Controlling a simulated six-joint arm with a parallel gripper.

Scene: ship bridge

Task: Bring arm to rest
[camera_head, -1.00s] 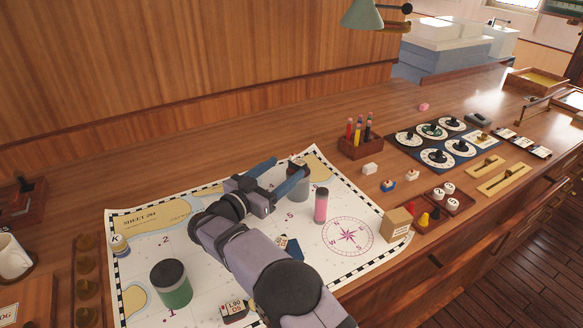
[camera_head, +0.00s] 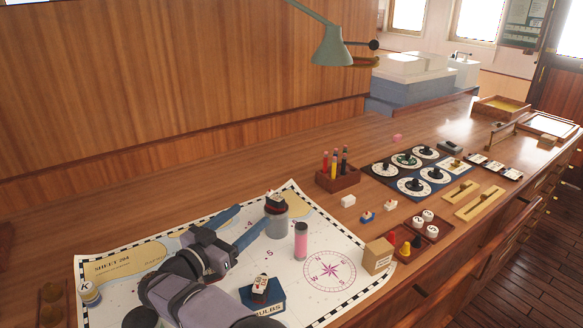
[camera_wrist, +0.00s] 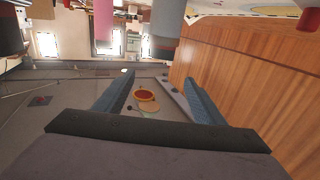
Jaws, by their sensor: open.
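My gripper (camera_head: 253,213) is open, its two blue-grey fingers spread above the chart at the left of the head view. In the wrist view, the fingers of my gripper (camera_wrist: 157,78) are apart with nothing held between them. A grey cylinder (camera_head: 276,226) with a dark top stands just beyond the right finger in the head view; whether they touch I cannot tell. A pink cylinder (camera_head: 301,243) stands to its right. A blue box marked BULBS (camera_head: 268,300), with a small white-and-red item (camera_head: 260,284) on it, lies right of my arm.
The chart (camera_head: 310,295) lies under my arm. A small tan box (camera_head: 378,256) sits by its right edge. A pen holder (camera_head: 338,179), dial panel (camera_head: 410,172) and tray of knobs (camera_head: 425,228) are farther right. A green lamp (camera_head: 332,48) hangs above.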

